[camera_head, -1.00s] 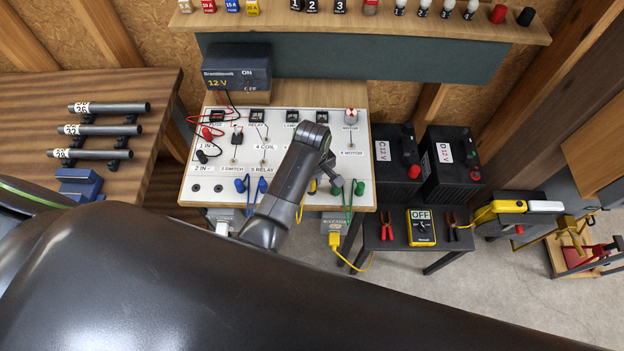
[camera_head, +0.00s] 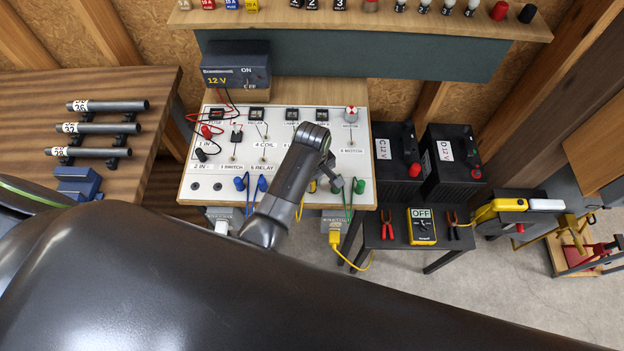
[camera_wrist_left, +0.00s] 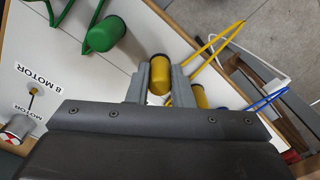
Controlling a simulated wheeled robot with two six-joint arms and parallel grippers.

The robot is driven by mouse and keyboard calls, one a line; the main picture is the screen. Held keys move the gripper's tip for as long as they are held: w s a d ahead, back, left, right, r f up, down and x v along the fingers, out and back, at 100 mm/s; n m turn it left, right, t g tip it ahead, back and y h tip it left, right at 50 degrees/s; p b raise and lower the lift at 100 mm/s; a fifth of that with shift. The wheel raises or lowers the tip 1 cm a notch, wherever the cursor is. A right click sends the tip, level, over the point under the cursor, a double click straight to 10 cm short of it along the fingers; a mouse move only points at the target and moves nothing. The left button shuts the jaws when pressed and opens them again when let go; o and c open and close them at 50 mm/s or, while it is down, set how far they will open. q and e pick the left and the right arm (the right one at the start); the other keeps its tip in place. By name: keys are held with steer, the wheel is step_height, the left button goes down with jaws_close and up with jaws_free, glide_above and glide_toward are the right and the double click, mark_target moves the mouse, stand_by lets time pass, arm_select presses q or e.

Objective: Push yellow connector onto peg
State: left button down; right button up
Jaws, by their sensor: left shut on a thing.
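My left gripper (camera_head: 330,182) is over the right part of the white board (camera_head: 210,172). In the left wrist view, its two fingers (camera_wrist_left: 158,88) are shut on a yellow connector (camera_wrist_left: 160,74) with a dark end. A yellow wire runs close by on the right. A second yellow connector (camera_wrist_left: 200,95) sits just outside the right finger, partly hidden. In the head view, a bit of yellow connector (camera_head: 312,187) shows left of the gripper. The peg under the held connector is hidden, so I cannot tell how far on it sits.
Green connectors (camera_head: 359,186) are just right of the gripper, and blue connectors (camera_head: 240,184) are to the left on the board. Two black batteries (camera_head: 398,160) stand at the right. A yellow meter (camera_head: 421,228) lies on a small dark table in front of them.

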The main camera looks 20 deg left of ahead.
arm_select(q)
steer(key=shift+f, duration=0.15)
steer(key=c, duration=1.2)
jaws_free()
